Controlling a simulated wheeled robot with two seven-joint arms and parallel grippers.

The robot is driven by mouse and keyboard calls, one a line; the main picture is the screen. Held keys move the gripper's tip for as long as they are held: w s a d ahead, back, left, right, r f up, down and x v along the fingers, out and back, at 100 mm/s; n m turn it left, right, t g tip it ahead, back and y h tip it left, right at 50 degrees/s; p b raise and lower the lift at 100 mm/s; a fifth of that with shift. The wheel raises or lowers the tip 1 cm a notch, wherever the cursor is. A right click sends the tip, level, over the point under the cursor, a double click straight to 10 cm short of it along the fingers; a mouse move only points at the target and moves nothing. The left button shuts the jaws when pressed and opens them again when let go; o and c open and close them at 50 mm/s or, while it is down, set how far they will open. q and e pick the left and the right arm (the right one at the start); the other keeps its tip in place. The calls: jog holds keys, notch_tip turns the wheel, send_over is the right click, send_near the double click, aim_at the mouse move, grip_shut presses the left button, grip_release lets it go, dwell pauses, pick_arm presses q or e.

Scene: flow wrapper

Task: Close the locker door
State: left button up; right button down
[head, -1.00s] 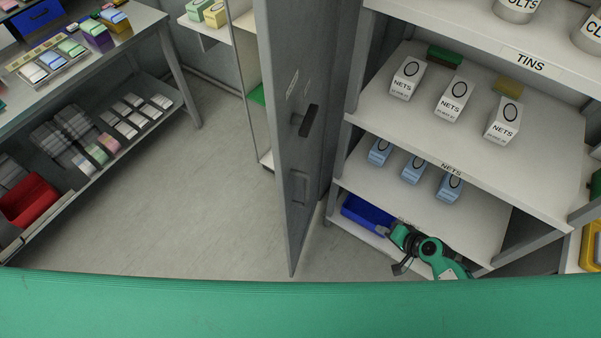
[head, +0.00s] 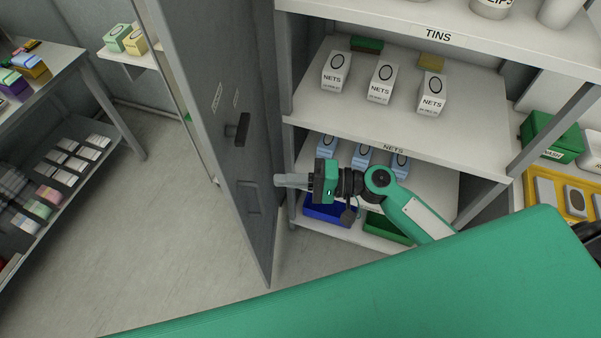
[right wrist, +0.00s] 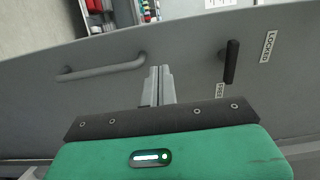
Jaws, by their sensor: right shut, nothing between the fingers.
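The grey locker door (head: 205,130) stands open left of the shelves in the head view. It has a dark handle (head: 238,130) and small labels. In the right wrist view the door (right wrist: 190,65) spans the picture, with a black handle (right wrist: 231,62) right of the fingers and a grey bar (right wrist: 100,69) to the left. My right gripper (head: 279,180) is shut and empty, its fingertips pointing left close to the door's shelf-side face. The right wrist view shows the shut fingers (right wrist: 160,75) against the door; contact is unclear. My left gripper is not in view.
Shelves with white NETS boxes (head: 381,83) and blue boxes (head: 361,155) stand behind my right arm. A blue bin (head: 328,212) and a green bin (head: 385,229) sit below. A table (head: 40,65) stands at left. The floor (head: 170,235) left of the door is clear.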

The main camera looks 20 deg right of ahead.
aim_at(235, 178)
jog(key=p+x, duration=0.3)
jog(key=x, duration=0.3)
jog(key=shift+w+a+r, duration=0.1)
jog(key=shift+a+r, duration=0.1)
jog(key=shift+a, duration=0.1)
jog(key=shift+w+a+f+p, duration=0.2)
jog(key=shift+a+p, duration=0.1)
jog(key=shift+a, duration=0.35)
jog(key=shift+w+a, duration=0.1)
jog(key=shift+a, duration=0.05)
